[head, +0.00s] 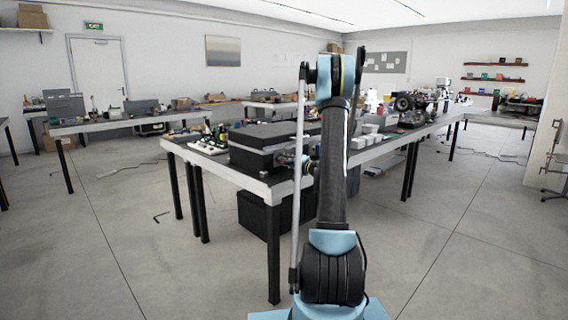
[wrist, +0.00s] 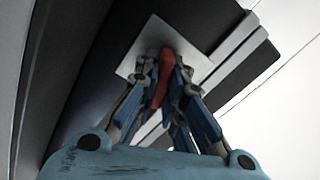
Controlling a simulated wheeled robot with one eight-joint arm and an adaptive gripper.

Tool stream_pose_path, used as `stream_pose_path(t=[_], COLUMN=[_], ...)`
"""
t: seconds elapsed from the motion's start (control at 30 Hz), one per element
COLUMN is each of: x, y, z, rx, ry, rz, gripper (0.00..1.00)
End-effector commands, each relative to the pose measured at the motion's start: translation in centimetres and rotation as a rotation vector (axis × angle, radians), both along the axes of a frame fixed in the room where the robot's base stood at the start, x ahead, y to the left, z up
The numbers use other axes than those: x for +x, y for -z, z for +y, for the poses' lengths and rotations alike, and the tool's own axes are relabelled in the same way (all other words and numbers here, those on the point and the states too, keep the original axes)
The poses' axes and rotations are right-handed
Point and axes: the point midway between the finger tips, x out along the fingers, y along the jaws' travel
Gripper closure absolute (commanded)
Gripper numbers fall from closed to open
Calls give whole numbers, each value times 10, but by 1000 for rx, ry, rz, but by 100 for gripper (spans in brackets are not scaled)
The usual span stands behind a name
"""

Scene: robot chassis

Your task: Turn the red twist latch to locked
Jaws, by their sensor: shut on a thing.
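The red twist latch (wrist: 166,72) shows in the wrist view as a narrow red handle on a pale square plate (wrist: 146,42). My gripper (wrist: 162,88) has its blue-and-grey fingers on either side of the latch and is shut on it. The latch's handle runs roughly up and down in the wrist view. Its lower end and part of its sides are hidden by the fingers. In the head view the dark case (head: 262,142) stands on the table, with my arm in front of its right end. The latch cannot be made out there.
The table (head: 250,183) carries a board with small parts (head: 205,142) left of the case and several white blocks (head: 365,139) to the right. A dark box (head: 258,212) stands beneath it. Open floor lies in front of the table on both sides.

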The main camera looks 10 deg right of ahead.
Motion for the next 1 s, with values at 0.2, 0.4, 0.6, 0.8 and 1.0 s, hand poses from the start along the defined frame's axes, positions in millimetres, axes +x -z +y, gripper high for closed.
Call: stream_pose_path(t=[0.2, 0.4, 0.6, 0.8, 1.0], x=[0, 0, 0, 0, 0], y=[2, 3, 4, 4, 4], z=[-2, -3, -3, -3, -3], rx=[142, 243, 305, 332, 336], ry=[3, 4, 6, 6, 6], rz=[107, 180, 226, 246, 250], gripper=[100, 100, 100, 100, 100])
